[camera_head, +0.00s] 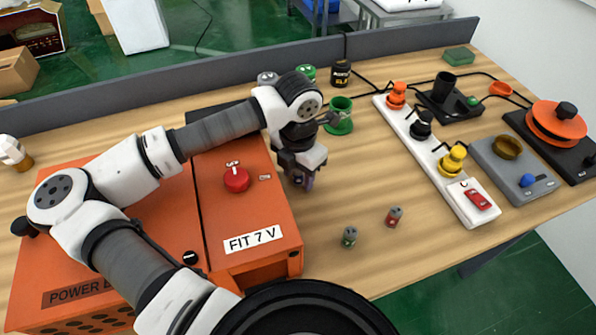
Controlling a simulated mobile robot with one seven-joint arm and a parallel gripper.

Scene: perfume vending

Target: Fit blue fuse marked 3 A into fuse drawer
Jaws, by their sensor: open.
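My gripper (301,180) points down just right of the orange power box (270,214), low over the wooden table. It is open. A small bluish patch shows at its fingertips; I cannot tell whether it is the blue fuse or part of the gripper. No marking "3 A" is readable. A small green cylinder (349,238) and a small red cylinder (394,217) stand on the table to the right of the box. The box bears a label "FIT 7 V" and has a dark recess below it; I cannot tell whether this is the fuse drawer.
A red knob (236,179) sits on the box top. A white power strip (424,160) with orange, black and yellow plugs lies at right, beside a grey scale-like device (512,170). A green cup (339,115) stands behind my gripper. The table's front right is clear.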

